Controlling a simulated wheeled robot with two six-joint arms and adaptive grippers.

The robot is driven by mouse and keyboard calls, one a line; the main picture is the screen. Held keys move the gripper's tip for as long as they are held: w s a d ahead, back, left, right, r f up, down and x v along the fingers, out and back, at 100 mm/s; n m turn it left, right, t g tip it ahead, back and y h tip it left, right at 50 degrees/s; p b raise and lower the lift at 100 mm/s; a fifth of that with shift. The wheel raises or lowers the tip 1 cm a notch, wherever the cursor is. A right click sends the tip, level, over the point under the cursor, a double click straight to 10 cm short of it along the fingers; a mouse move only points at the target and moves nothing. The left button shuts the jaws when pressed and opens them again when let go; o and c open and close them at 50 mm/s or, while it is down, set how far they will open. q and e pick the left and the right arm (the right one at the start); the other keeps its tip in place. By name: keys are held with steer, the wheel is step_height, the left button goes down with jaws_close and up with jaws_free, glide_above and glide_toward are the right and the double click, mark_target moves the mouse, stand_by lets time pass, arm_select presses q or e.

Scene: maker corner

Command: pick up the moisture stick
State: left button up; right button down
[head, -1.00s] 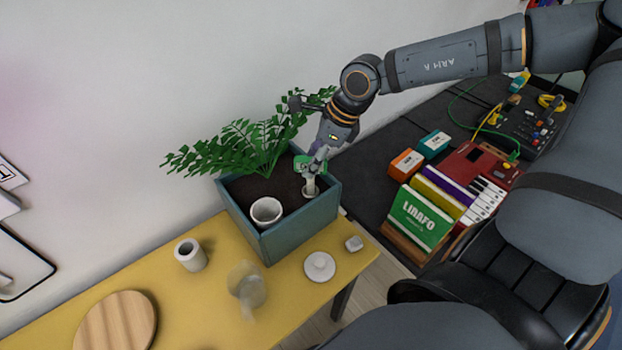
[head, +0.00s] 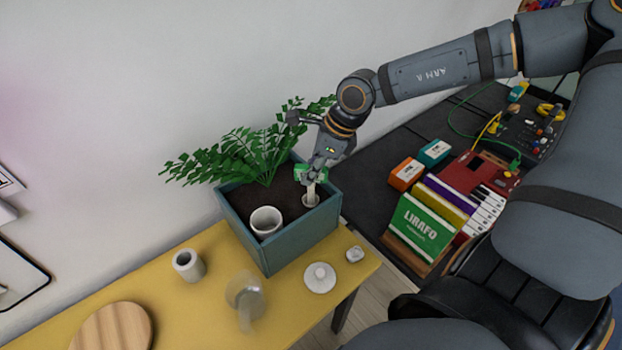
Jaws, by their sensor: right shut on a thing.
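The moisture stick (head: 311,189) has a green head and a pale stem. My right gripper (head: 316,175) comes down from above and is shut on the green head, which the fingers partly hide. The stem's lower end is hidden in the cup. My left gripper is not in view.
A leafy green plant (head: 250,150) and a white pot (head: 266,221) share the planter. The yellow table (head: 210,290) holds a white cup (head: 188,264), a clear glass item (head: 245,292), a white lid (head: 320,278) and a wooden board (head: 115,328). The dark bench at right is crowded.

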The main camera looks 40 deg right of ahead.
step_height(320, 180, up, 10)
step_height(320, 180, up, 8)
steer(key=p, duration=0.7)
steer(key=shift+r, duration=0.25)
stand_by(0.4)
stand_by(0.6)
